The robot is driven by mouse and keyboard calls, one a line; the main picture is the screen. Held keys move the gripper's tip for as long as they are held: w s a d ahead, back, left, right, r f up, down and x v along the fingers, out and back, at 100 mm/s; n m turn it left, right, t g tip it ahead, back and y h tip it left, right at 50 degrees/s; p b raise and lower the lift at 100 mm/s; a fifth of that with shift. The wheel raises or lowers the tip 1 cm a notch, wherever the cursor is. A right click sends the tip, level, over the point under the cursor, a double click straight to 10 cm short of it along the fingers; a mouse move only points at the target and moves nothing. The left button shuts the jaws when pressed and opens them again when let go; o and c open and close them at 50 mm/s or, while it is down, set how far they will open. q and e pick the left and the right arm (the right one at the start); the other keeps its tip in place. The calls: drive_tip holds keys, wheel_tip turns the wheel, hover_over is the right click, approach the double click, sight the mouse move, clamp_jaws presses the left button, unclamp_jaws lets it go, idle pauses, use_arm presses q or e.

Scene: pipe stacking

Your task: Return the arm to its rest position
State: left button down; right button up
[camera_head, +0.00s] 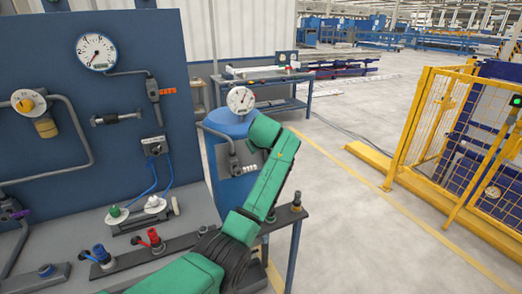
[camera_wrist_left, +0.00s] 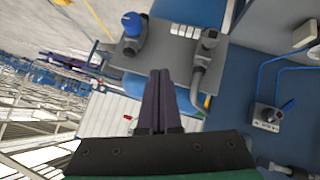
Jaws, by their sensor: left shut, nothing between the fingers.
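My left arm shows in green in the head view, rising from the bottom edge over the bench and bending near the blue drum. In the left wrist view my left gripper (camera_wrist_left: 160,74) has its two dark fingers pressed together with nothing between them. The fingers are apart from the fittings ahead of them, as far as I can tell. In the head view the fingers cannot be made out. My right gripper is in neither view.
A blue panel with a pressure gauge (camera_head: 96,52) and pipes stands at left, above a bench with red (camera_head: 155,239) and blue (camera_head: 101,254) fittings. A blue drum (camera_head: 232,122) stands behind my arm. A yellow fence (camera_head: 432,125) is at right; the floor (camera_head: 345,190) between is clear.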

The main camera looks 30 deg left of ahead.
use_arm(q)
drive_tip(key=shift+s+d+r, duration=0.4)
drive_tip(key=shift+d+r, duration=0.25)
drive_tip(key=shift+r, duration=0.05)
drive_tip(key=shift+a, duration=0.15)
